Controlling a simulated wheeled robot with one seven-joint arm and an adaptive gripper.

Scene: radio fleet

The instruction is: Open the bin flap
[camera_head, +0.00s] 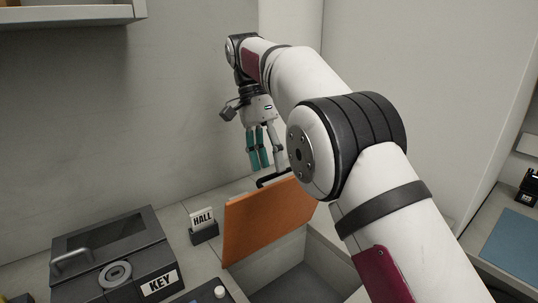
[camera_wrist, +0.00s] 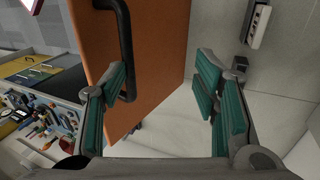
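The bin flap is an orange panel (camera_head: 262,222) standing steeply raised, with the grey bin opening (camera_head: 295,279) showing below it. Its black bar handle (camera_head: 272,180) is near the upper edge, partly hidden by my arm. My gripper (camera_head: 265,164) hangs just above and behind the flap's top edge. In the wrist view my gripper (camera_wrist: 162,82) is open, its teal fingers well apart. The orange flap (camera_wrist: 152,55) runs behind the left finger, and the handle (camera_wrist: 127,50) is right beside that finger. I cannot tell whether they touch.
A dark box labelled KEY (camera_head: 115,262) stands left of the bin. A HALL card in a small holder (camera_head: 203,226) stands between them. The wall (camera_head: 120,120) is close behind. A blue mat (camera_head: 512,245) lies on a surface at far right.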

